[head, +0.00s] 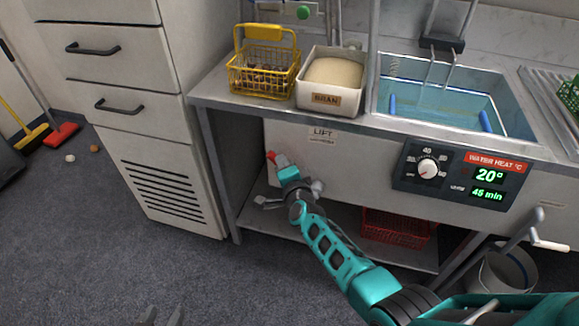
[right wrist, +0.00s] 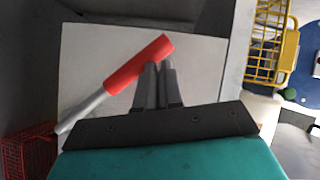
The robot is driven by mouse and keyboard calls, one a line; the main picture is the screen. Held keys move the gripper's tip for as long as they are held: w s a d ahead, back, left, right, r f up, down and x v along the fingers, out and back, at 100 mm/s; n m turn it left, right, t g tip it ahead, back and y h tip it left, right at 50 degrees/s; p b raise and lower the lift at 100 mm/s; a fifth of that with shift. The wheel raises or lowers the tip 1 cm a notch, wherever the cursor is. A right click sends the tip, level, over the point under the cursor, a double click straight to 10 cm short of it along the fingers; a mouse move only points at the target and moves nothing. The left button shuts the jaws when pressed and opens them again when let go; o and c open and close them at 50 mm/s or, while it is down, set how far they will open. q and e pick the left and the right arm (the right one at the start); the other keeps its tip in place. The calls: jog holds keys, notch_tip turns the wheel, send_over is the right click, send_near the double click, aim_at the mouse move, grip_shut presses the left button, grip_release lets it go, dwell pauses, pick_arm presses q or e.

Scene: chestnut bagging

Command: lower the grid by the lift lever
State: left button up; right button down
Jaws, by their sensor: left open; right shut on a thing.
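The lift lever has a red grip (head: 271,156) on the front panel below the LIFT label (head: 322,133). In the right wrist view the red grip (right wrist: 138,63) slants up to the right, with a grey shaft (right wrist: 82,112) at its lower left. My right gripper (head: 280,161) is shut on the red grip; its fingers show in the right wrist view (right wrist: 157,72). A wire frame (head: 437,69), apparently part of the grid, hangs from a dark bar over the blue water basin (head: 450,122). My left gripper (head: 161,318) is open and empty at the bottom edge, mostly cut off.
A yellow wire basket (head: 262,86) with chestnuts and a white BRAN bin (head: 303,98) stand on the counter. The heat panel (head: 409,181) is right of the lever. A red crate (head: 397,229) sits on the lower shelf, a bucket (head: 508,268) at the right. Floor at left is mostly clear.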

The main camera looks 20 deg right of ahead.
pick_arm(q)
jog(key=shift+w+d+r, duration=0.15)
jog(key=shift+w+r, duration=0.05)
pick_arm(e)
jog(key=shift+w+a+r, duration=0.3)
jog(key=shift+a, duration=0.05)
jog(key=shift+a, duration=0.15)
pick_arm(q)
jog(key=shift+s+r, duration=0.1)
pick_arm(e)
jog(key=shift+r, duration=0.1)
